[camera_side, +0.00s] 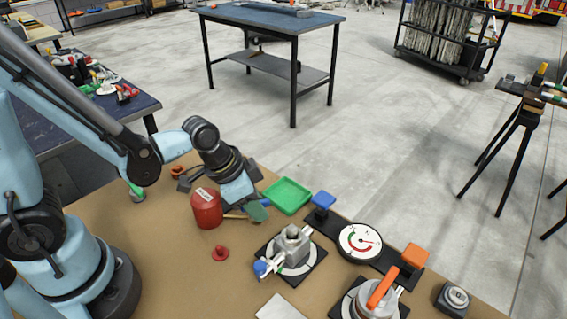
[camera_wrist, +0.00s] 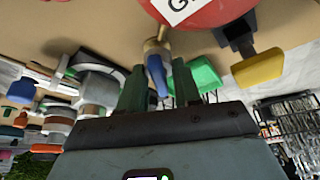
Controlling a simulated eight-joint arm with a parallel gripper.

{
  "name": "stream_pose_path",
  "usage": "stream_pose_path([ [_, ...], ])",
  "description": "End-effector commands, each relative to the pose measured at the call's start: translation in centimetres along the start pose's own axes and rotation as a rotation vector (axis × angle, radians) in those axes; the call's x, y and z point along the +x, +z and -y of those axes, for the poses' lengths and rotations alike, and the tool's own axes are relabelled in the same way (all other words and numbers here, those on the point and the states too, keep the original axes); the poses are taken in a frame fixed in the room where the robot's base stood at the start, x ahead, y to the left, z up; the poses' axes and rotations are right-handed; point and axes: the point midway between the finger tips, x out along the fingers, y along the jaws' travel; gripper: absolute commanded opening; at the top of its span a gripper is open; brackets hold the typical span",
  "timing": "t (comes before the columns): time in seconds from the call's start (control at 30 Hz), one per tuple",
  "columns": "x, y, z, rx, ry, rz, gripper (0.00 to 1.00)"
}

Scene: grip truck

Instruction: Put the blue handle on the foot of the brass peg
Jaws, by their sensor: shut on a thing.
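My gripper (camera_side: 257,210) is low over the brown table beside the red can (camera_side: 206,208). In the wrist view its green fingers (camera_wrist: 159,68) stand either side of a blue handle (camera_wrist: 157,76) and are shut on it. A brass-coloured piece (camera_wrist: 152,46) shows at the handle's far end, towards the can. I cannot tell whether the two are joined or only touching. In the side view a thin tan piece (camera_side: 235,216) sticks out left of the fingers. The rest of the held handle is mostly hidden there.
A grey valve with a blue lever (camera_side: 262,268), a round gauge (camera_side: 360,242) and an orange-handled valve (camera_side: 382,287) fill the front right. A red knob (camera_side: 220,253) stands near the can.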

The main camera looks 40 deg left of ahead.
Motion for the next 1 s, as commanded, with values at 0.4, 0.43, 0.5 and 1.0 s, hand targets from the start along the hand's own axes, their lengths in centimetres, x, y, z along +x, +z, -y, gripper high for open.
stream_pose_path([
  [0.4,0.29,0.12,0.00,0.000,0.000,0.000,0.00],
  [0.43,0.29,0.12,0.00,0.000,0.000,0.000,0.00],
  [0.5,0.29,0.12,0.00,0.000,0.000,0.000,0.00],
  [1.0,0.75,0.32,0.00,0.000,0.000,0.000,0.00],
])
